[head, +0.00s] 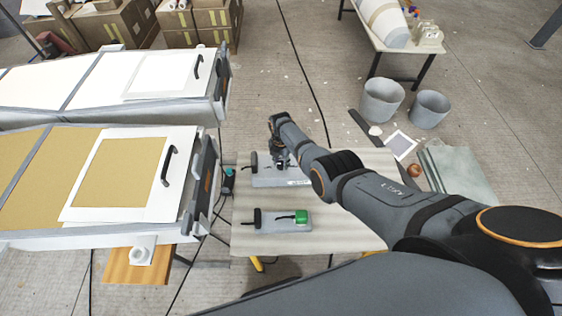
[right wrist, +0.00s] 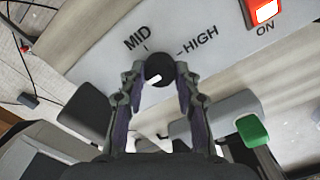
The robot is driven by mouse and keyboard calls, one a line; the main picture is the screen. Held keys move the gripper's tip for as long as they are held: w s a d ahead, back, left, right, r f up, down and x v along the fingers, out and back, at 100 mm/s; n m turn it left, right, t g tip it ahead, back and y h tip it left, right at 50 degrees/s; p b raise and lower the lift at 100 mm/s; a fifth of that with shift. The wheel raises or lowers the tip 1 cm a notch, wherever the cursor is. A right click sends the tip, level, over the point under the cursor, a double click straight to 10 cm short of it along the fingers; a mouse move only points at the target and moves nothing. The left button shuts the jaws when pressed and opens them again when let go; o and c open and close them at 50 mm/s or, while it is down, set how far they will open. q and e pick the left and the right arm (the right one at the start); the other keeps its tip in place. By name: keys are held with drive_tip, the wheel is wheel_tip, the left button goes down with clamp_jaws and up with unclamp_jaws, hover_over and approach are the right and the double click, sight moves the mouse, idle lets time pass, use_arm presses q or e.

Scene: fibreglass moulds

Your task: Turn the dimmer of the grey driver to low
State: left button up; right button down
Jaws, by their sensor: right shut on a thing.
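The grey driver (head: 266,183) lies at the back of the small table, partly hidden under my right arm in the head view. In the right wrist view its pale panel (right wrist: 215,45) shows the printed words MID and HIGH, and a red switch (right wrist: 264,10) beside the word ON. The black dimmer knob (right wrist: 160,66) has a white mark on its side towards my gripper. My right gripper (right wrist: 160,76) is shut on the knob, one finger on each side. No LOW label is visible. My left gripper is out of view.
A second unit with a green switch (head: 302,216) lies in front on the table (head: 345,225). Large mould trays (head: 110,190) with black handles stand to the left. Two grey buckets (head: 382,100) stand on the floor at the right. Dark cables cross the floor.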

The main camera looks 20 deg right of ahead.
sight(281, 163)
idle(0.4)
drive_tip(key=c, duration=1)
unclamp_jaws()
drive_tip(key=shift+o, duration=0.2)
wheel_tip(281, 163, up, 12)
